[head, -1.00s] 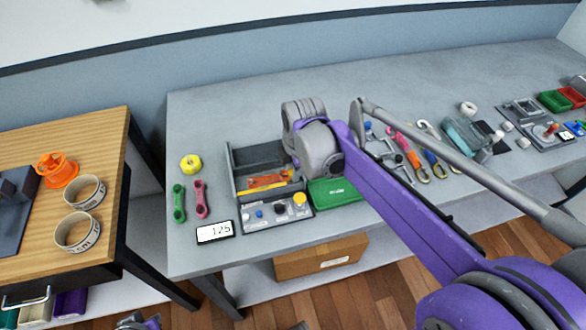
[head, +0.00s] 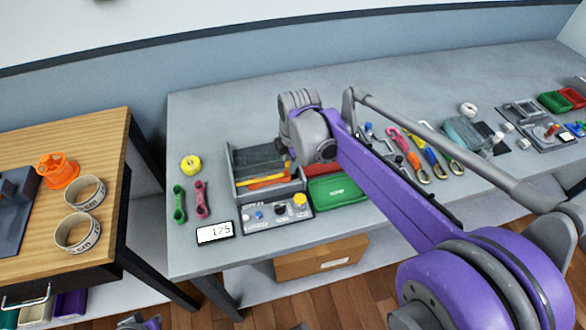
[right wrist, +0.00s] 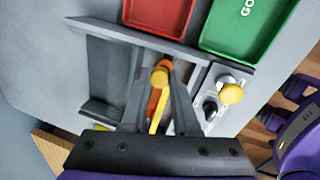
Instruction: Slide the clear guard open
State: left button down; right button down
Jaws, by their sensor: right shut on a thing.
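The grey machine (head: 238,190) on the bench has an open-topped bay with a yellow-orange bar (head: 268,181) across its front. It also shows in the right wrist view (right wrist: 98,65). A clear pane cannot be made out for certain in either view. My right gripper (right wrist: 162,92) is over the bay's front wall, its two grey fingers shut around a yellow-orange knob (right wrist: 160,77) at the end of the yellow bar (right wrist: 157,112). In the head view, my right wrist hides most of the fingers. My left gripper does not show clearly.
A control panel (head: 262,220) with knobs and a yellow button adjoins the bay. A green tray (head: 337,191) and a red tray (right wrist: 158,14) stand close by.

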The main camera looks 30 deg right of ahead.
jog(key=w, duration=0.2)
jog(key=w+d, duration=0.1)
jog(key=w, duration=0.3)
jog(key=shift+w+d, duration=0.2)
jog(key=shift+d, duration=0.1)
jog(key=shift+w+r, duration=0.1)
jog(key=c, duration=1)
grip_release()
jog(key=o, duration=0.3)
jog(key=shift+w, duration=0.15)
jog(key=shift+o, duration=0.2)
jog(key=shift+r, duration=0.15)
jog(key=p+v, duration=0.1)
jog(key=v, duration=0.9)
jog(key=shift+r, duration=0.2)
